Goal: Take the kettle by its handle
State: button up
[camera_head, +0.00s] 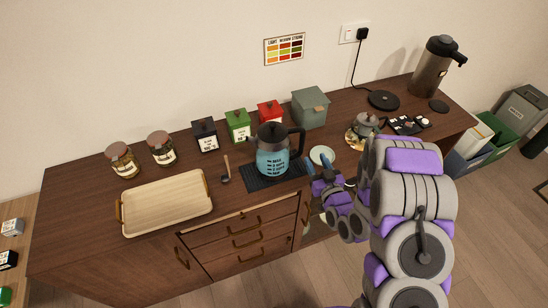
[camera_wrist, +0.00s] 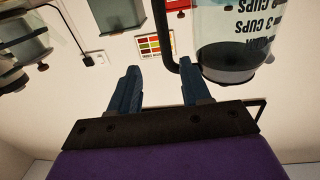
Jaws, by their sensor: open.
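The kettle (camera_head: 272,160) has a clear bluish body with printed markings, a black lid and a black handle (camera_head: 298,140) on its right side. It stands upright on a dark slatted mat (camera_head: 256,185). My gripper (camera_head: 317,165) is open and empty, just right of the kettle and a little nearer the front. The wrist view is upside down. There the kettle (camera_wrist: 232,40) is at the upper right, and its handle (camera_wrist: 162,35) appears beyond and between the fingertips of my gripper (camera_wrist: 160,70). I see no contact with the handle.
A pale saucer (camera_head: 321,156) lies close behind my gripper. A small teapot (camera_head: 365,124) is to the right. A wooden scoop (camera_head: 226,172) and tray (camera_head: 168,203) are to the left.

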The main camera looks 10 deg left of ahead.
aim_at(304, 141)
jog(key=w+a+b, duration=0.4)
jog(key=b, duration=0.1)
jog(key=shift+f, duration=0.1)
jog(key=b+x, duration=0.1)
jog(key=x, duration=0.5)
jog(key=shift+b, duration=0.3)
jog(key=shift+d+r, duration=0.25)
jog(key=shift+d, duration=0.1)
jog(key=shift+c, duration=0.3)
jog(key=shift+d, duration=0.25)
jog(key=c, duration=0.3)
jog(key=shift+a, duration=0.2)
grip_shut()
